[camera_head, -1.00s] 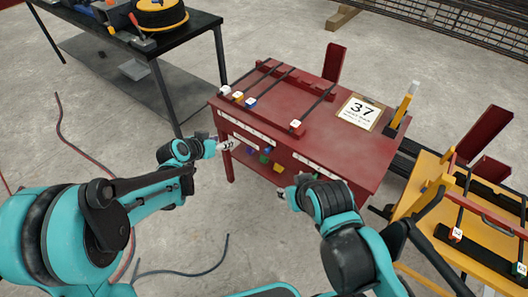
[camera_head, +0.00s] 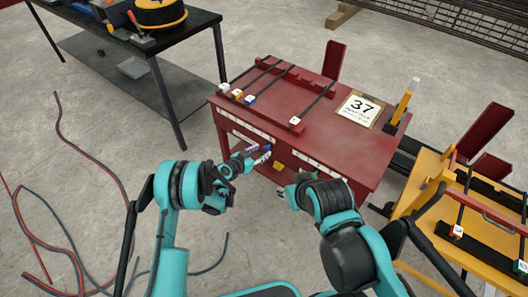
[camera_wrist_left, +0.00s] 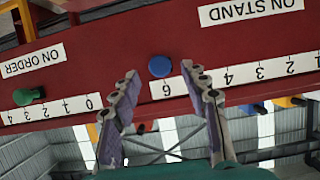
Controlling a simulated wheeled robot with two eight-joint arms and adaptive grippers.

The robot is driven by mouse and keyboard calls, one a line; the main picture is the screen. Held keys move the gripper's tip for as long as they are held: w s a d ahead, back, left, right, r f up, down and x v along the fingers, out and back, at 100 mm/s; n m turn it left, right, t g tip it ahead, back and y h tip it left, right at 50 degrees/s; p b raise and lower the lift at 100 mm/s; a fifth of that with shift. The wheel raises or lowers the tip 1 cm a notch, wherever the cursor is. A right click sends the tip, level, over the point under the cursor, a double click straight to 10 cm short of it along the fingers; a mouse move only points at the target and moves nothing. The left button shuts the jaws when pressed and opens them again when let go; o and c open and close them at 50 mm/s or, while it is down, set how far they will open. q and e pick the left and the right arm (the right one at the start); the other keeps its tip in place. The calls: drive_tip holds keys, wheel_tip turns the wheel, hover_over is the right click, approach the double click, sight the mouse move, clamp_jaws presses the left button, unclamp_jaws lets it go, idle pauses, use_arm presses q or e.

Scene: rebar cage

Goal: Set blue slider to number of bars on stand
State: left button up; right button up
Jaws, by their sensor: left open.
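The blue slider (camera_wrist_left: 160,67) is a round knob on the red front panel in the left wrist view, which is upside down. It sits near the 6 of the "ON STAND" scale (camera_wrist_left: 268,72). My left gripper (camera_wrist_left: 159,73) is open, its fingertips on either side of the knob in the picture; contact cannot be told. In the head view this gripper (camera_head: 266,154) is at the front of the red table (camera_head: 240,115). Several dark bars (camera_head: 317,103) with tagged blocks lie on the tabletop. My right gripper (camera_head: 283,192) is near the table's front; its jaws are unclear.
A green slider (camera_wrist_left: 28,96) sits on the "ON ORDER" scale. A clipboard (camera_head: 360,110) reading 37 lies on the table. A yellow stand (camera_head: 420,205) is at the right, a black workbench (camera_head: 100,65) at the upper left. Hoses lie on the floor.

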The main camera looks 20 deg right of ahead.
sight(265, 149)
use_arm(q)
drive_tip(key=shift+b+x, duration=0.35)
drive_tip(key=shift+x, duration=1.15)
